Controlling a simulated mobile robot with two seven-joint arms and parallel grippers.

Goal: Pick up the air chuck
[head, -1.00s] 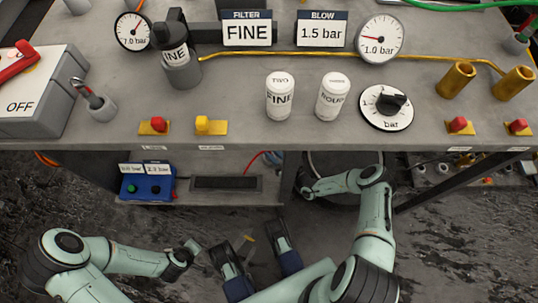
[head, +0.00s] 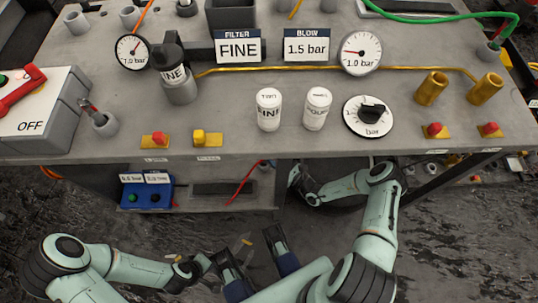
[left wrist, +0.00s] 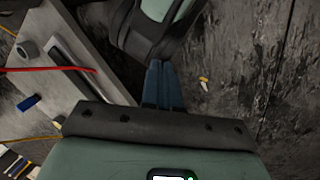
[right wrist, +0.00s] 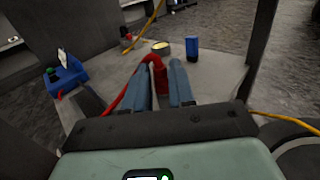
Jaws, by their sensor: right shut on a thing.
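My right gripper (right wrist: 162,88) is shut on a red piece at the end of a red hose (right wrist: 117,105), which I take to be the air chuck (right wrist: 156,62). Its lower part is hidden between the fingers. It is over the low grey shelf (right wrist: 215,75). In the head view the right hand is under the bench at the shelf's right end, and the chuck cannot be made out there. The red hose (head: 246,182) also shows there. My left gripper (left wrist: 162,85) has its fingers together, with nothing seen between them, low in front of the bench.
A blue box with buttons (head: 146,192) stands on the low shelf's left. The bench top (head: 230,110) overhangs the shelf. A bench leg (right wrist: 262,45) stands to the right.

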